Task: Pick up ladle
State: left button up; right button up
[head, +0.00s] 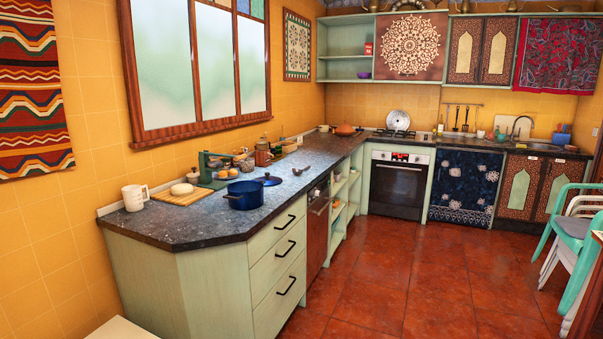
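A small dark ladle (301,170) lies on the dark speckled counter (175,221), to the right of a blue lid (267,180) and a blue pot (244,195). It looks like it rests flat near the counter's right edge; its fine shape is too small to make out. Neither of my grippers shows in the head view.
A white mug (134,197), a wooden board (182,195) and a green appliance (208,168) stand left of the pot. Drawers (277,250) front the counter. Stacked chairs (572,240) stand at the right. The red tiled floor (395,290) between is clear.

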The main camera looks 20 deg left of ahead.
aim_at(296, 171)
jog(key=i+z, duration=0.2)
jog(key=i, duration=2.3)
jog(key=i+u, duration=0.15)
jog(key=i, duration=0.8)
jog(key=i+l+u, duration=0.15)
jog(key=i, duration=0.85)
jog(key=j, duration=0.1)
